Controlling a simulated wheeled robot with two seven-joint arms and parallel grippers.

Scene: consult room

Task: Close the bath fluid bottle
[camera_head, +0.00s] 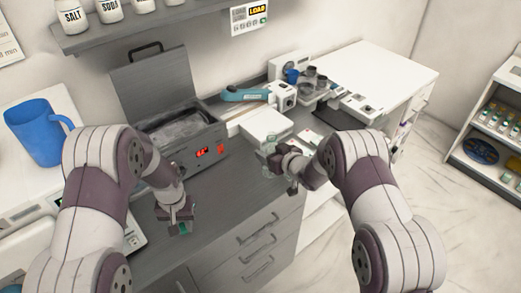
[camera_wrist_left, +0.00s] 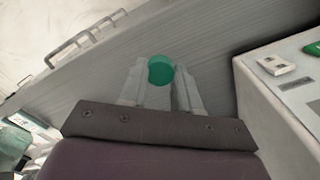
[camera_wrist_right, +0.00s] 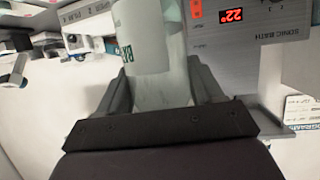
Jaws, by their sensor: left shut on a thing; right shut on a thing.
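The bath fluid bottle (camera_wrist_right: 148,62), pale and translucent with green lettering, is between the fingers of my right gripper (camera_wrist_right: 155,85). In the head view the bottle (camera_head: 267,146) is small and partly hidden by my right gripper (camera_head: 277,156), which holds it right of the sonic bath, by the counter's right end. A round green cap (camera_wrist_left: 160,69) is pinched between the fingertips of my left gripper (camera_wrist_left: 159,78). In the head view my left gripper (camera_head: 178,215) is in front of the bath over the counter's front part, apart from the bottle. The bottle's mouth is not clear.
The sonic bath (camera_head: 207,152) stands on the grey counter (camera_head: 235,190) with its lid (camera_head: 150,85) raised and a red display lit. A blue mug (camera_head: 36,132) is at the left. A white table (camera_head: 385,75) with instruments is at the right.

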